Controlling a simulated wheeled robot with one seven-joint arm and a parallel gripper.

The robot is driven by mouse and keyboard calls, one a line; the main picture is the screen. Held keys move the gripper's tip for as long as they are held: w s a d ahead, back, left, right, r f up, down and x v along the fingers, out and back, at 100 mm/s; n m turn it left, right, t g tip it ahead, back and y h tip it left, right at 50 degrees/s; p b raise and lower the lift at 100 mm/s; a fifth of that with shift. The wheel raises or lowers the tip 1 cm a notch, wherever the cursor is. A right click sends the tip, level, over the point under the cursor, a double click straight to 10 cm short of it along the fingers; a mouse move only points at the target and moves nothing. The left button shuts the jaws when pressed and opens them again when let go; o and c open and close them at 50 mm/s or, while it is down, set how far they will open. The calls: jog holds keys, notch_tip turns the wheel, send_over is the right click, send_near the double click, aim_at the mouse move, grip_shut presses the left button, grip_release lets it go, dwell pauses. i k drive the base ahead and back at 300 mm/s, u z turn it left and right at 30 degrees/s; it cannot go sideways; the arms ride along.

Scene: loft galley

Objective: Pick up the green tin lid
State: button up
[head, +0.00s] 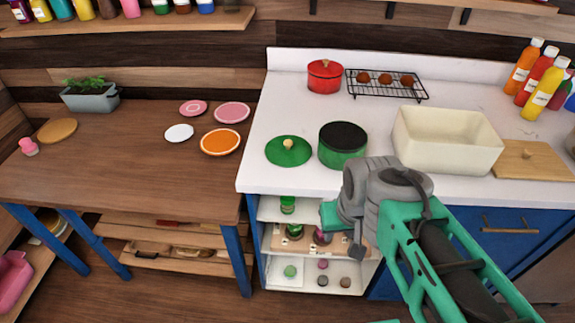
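A round green lid (288,151) with a light wooden knob lies on the white counter, near its left front edge. A green pot (342,145) with a dark top stands just right of it, apart from it. My gripper (350,243) is at the end of the teal and grey arm, in front of the counter edge, below and right of the lid in the picture. It appears clear of the lid. Its fingers are mostly hidden by the wrist, so their opening does not show.
A red pot (325,77), a wire rack (392,93) with round brown items and a cream basin (446,138) stand behind and right. A cutting board (532,160) and several bottles are farther right. Plates lie on the wooden table (105,160) at left. Open shelves are below the counter.

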aim_at(285, 151)
jog(key=u, duration=0.1)
jog(key=k, duration=0.35)
jog(key=u, duration=1.05)
jog(key=i, duration=1.05)
jog(key=z, duration=0.3)
